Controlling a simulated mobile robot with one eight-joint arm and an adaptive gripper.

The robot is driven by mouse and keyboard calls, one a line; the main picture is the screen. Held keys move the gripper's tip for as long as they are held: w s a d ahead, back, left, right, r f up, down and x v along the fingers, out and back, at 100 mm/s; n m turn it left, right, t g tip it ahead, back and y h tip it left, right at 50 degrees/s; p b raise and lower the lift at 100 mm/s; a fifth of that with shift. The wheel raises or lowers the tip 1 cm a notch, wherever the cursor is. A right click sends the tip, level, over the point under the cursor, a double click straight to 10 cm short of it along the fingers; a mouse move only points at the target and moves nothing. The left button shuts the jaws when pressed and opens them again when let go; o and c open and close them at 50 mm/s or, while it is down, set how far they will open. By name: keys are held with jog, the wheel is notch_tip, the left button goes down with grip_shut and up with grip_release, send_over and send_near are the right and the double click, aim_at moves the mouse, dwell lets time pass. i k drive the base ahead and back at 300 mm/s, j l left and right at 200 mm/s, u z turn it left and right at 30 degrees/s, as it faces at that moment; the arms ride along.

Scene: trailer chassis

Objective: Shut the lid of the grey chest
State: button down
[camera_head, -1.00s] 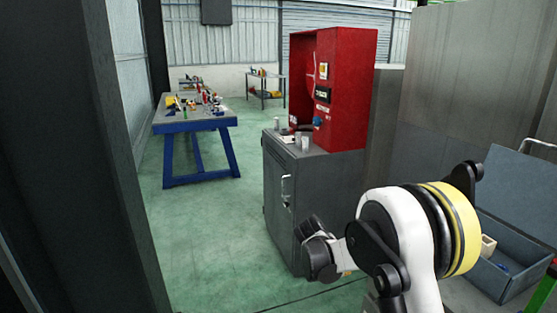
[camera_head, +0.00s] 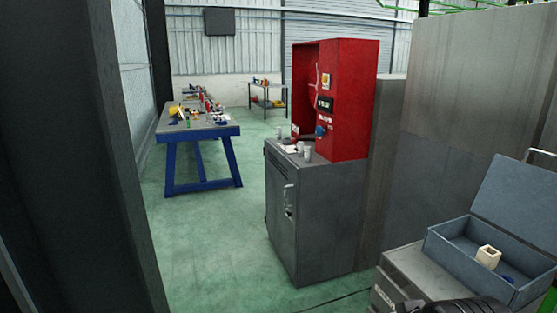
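The grey chest (camera_head: 462,265) stands open at the lower right. Its blue-grey lid (camera_head: 520,200) is raised and leans back, and a thin metal handle shows at its upper edge. A cream block with a square hole (camera_head: 488,257) and a small blue item (camera_head: 507,278) lie inside. A black ribbed part of my arm's end, probably my gripper (camera_head: 465,307), shows at the bottom edge in front of the chest. Most of it is cut off by the frame, so its fingers cannot be made out.
The chest rests on a grey cabinet (camera_head: 405,275). Left of it stands a grey locker (camera_head: 315,215) with a red control box (camera_head: 350,100) and cups on top. A blue workbench (camera_head: 200,133) stands far left. Green floor (camera_head: 215,240) is clear between. A dark post (camera_head: 75,150) fills the left.

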aim_at(520, 197)
jog(key=k+j+z, duration=0.1)
jog(key=z, duration=1.25)
